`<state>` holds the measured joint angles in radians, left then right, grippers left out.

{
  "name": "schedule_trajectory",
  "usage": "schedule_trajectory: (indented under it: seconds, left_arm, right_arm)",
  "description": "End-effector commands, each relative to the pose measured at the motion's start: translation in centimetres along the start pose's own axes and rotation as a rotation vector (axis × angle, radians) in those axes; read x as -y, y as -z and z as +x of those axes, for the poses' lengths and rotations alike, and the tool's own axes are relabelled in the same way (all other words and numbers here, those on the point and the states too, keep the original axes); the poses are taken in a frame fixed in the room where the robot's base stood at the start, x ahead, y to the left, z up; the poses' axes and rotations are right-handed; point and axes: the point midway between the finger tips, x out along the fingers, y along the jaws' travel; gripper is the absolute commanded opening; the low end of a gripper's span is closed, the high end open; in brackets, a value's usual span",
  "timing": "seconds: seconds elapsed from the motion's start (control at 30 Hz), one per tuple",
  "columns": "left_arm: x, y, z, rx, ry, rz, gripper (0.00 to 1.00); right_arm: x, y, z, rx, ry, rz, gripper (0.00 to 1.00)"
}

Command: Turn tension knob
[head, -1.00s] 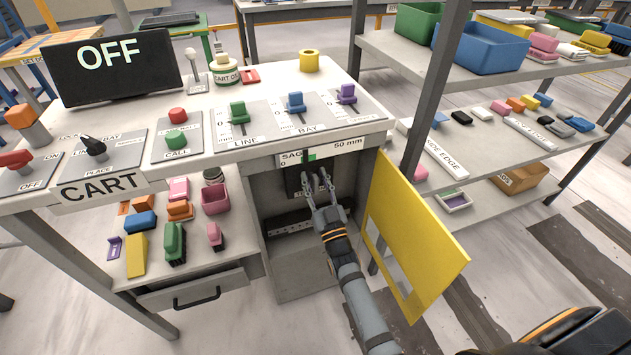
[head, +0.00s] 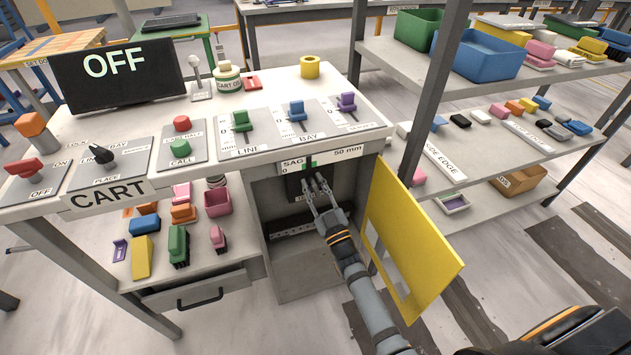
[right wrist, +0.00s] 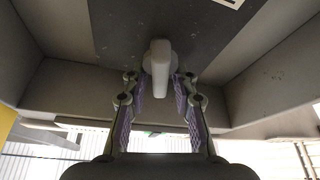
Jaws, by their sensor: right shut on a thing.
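The tension knob (right wrist: 160,66) is a pale grey bar-shaped knob on a dark panel (right wrist: 115,25) inside the open cabinet. In the right wrist view its bar points down the picture, towards my right gripper (right wrist: 160,88). The gripper's fingertips are on both sides of the knob, shut on it. In the head view my right gripper (head: 315,184) reaches into the cabinet at the dark panel (head: 293,187), and its fingers cover the knob. A SAG gauge (head: 320,159) marked 50 mm, with a green block, sits just above. My left gripper is not in view.
The yellow cabinet door (head: 428,245) stands open right of my arm. A grey shelf post (head: 425,130) rises behind it. The cabinet walls and top lip closely surround the gripper. Slider levers (head: 242,121) stand on the console above. The screen (head: 117,75) reads OFF.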

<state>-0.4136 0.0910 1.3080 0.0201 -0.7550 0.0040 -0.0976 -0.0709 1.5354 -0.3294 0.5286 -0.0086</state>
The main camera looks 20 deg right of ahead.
Motion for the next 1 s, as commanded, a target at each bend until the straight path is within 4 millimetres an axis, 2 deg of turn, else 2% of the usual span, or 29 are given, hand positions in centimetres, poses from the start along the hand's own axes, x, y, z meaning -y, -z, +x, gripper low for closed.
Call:
schedule_trajectory:
  seconds: [0.17,0.43,0.47,0.53,0.83,0.93,1.0]
  left_arm:
    - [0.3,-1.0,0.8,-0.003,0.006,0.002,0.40]
    - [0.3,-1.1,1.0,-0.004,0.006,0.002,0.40]
    - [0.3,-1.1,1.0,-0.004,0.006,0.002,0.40]
    - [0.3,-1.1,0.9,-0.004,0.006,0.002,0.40]
    - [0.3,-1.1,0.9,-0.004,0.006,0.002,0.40]
    - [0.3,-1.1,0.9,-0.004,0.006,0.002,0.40]
    - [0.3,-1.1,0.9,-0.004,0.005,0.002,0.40]
  right_arm:
    - [0.1,0.0,0.0,0.000,0.022,-0.053,0.00]
    - [0.1,-0.1,0.0,-0.001,0.023,-0.055,0.00]
    - [0.1,-0.1,0.0,0.000,0.023,-0.055,0.29]
    - [0.1,-0.1,0.0,0.000,0.023,-0.055,0.36]
    - [0.1,-0.1,-0.2,0.000,0.023,-0.054,0.36]
    - [0.1,-0.1,-1.3,0.002,0.024,-0.055,0.36]
    - [0.1,-0.2,-2.8,0.004,0.024,-0.054,0.36]
